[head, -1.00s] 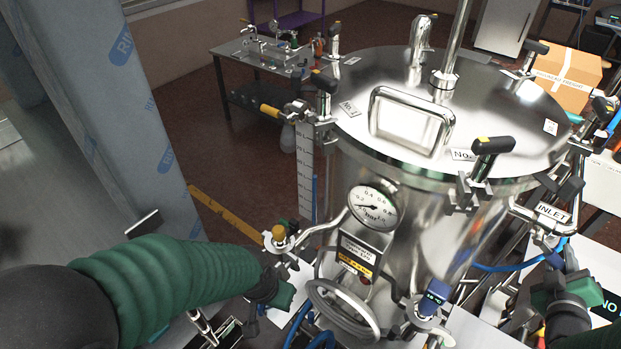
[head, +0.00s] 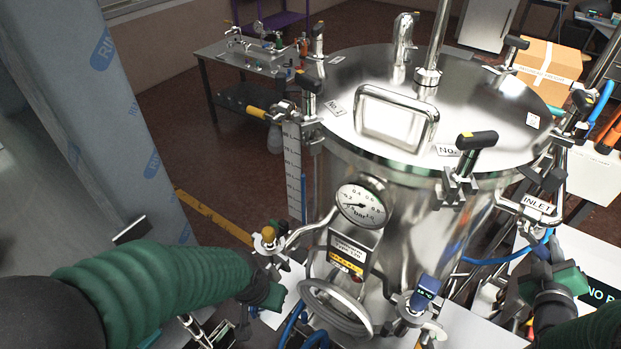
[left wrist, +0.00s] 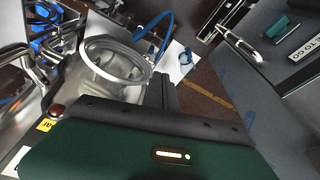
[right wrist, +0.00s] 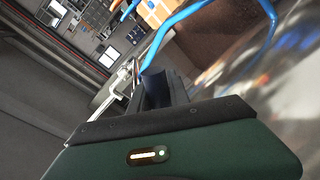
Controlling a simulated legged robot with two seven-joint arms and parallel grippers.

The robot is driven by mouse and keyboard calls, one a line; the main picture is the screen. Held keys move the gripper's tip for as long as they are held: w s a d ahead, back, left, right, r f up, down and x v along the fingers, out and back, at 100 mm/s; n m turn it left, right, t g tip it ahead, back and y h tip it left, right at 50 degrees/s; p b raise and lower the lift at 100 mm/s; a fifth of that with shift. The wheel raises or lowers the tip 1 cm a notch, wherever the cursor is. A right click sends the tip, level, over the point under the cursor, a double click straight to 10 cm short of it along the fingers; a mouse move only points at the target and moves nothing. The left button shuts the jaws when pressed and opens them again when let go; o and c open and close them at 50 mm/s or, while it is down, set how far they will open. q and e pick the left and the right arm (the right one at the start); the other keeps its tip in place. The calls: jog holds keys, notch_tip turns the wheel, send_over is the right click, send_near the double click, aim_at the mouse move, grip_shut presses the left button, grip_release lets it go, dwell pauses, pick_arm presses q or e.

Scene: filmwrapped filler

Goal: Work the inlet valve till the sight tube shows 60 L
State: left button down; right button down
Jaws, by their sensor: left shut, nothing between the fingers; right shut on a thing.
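The steel tank carries a white INLET tag (head: 538,205) on its right side. My right gripper (head: 544,262) is just below the tag, shut on a dark blue handle; the right wrist view shows this inlet valve handle (right wrist: 153,84) between the fingers. Its exact angle is hard to tell. The sight tube with its white scale strip (head: 293,172) stands at the tank's left. A thin blue column shows low beside the strip; the figures are too small to read.
Black-handled clamps ring the lid (head: 480,95). A wrapped column (head: 110,120) stands left. Blue hoses run by the right gripper.

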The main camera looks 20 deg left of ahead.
jog(key=w+a+f+m+t+y+p, duration=0.1)
jog(key=w+a+f+m+t+p, duration=0.1)
jog(key=a+m, duration=0.5)
jog(key=shift+f+m+p, duration=0.75)
jog(key=shift+m+p, duration=0.2)
jog(key=shift+m, duration=0.85)
jog(key=shift+w, duration=0.1)
jog(key=c, duration=1.2)
grip_release()
jog(key=shift+w+d, duration=0.1)
jog(key=shift+c, duration=0.2)
